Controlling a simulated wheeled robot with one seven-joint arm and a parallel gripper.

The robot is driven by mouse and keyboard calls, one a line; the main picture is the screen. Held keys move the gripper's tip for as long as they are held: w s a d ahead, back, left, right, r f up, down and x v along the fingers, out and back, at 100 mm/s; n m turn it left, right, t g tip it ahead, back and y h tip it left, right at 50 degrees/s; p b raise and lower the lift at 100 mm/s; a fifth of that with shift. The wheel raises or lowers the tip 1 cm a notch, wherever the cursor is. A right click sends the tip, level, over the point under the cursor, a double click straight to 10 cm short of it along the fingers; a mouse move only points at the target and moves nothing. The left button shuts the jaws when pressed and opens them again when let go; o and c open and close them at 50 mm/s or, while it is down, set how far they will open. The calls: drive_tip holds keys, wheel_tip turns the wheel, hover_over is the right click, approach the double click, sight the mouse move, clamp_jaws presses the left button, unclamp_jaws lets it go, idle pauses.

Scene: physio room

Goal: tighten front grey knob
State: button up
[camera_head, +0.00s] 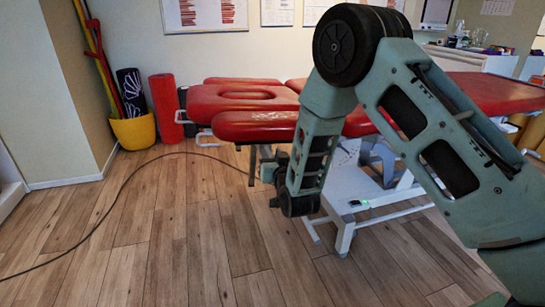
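A red padded treatment table (258,126) on a pale metal frame stands in the middle, with its padded head section and armrests to the left. My arm reaches in from the right, bends at a high elbow and comes down in front of the table. My gripper (270,172) is small and dark at the end of the arm, close to the table's underside near its front. Whether its fingers are open or touch anything is too small to tell. I cannot make out the front grey knob; my arm and wrist cover part of the frame there.
A black cable (120,189) runs across the wooden floor to the table. A yellow bucket (134,131) with rolled items and a red roll (166,108) stand by the left wall. A white counter (470,59) is at the back right. The floor at the front left is otherwise clear.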

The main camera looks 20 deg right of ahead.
drive_tip(key=shift+w, duration=0.1)
clamp_jaws()
drive_tip(key=shift+d+f+m+b, duration=0.1)
drive_tip(key=shift+m+b, duration=0.2)
drive_tip(key=shift+m, duration=0.3)
drive_tip(key=m, duration=0.1)
drive_tip(key=m+b, duration=0.1)
drive_tip(key=shift+d+f+m, duration=0.15)
drive_tip(key=shift+d+m, duration=0.05)
drive_tip(key=shift+m, duration=0.1)
drive_tip(key=shift+d+f+m+b, duration=0.15)
drive_tip(key=shift+m+b, duration=0.75)
drive_tip(key=shift+m, duration=1.45)
drive_tip(key=shift+f+m+b, duration=0.2)
drive_tip(key=shift+m+b, duration=0.75)
drive_tip(key=shift+m, duration=1.35)
drive_tip(key=shift+d+f+m+b, duration=0.15)
drive_tip(key=shift+m+b, duration=0.75)
drive_tip(key=shift+m, duration=1.45)
drive_tip(key=shift+a, duration=0.15)
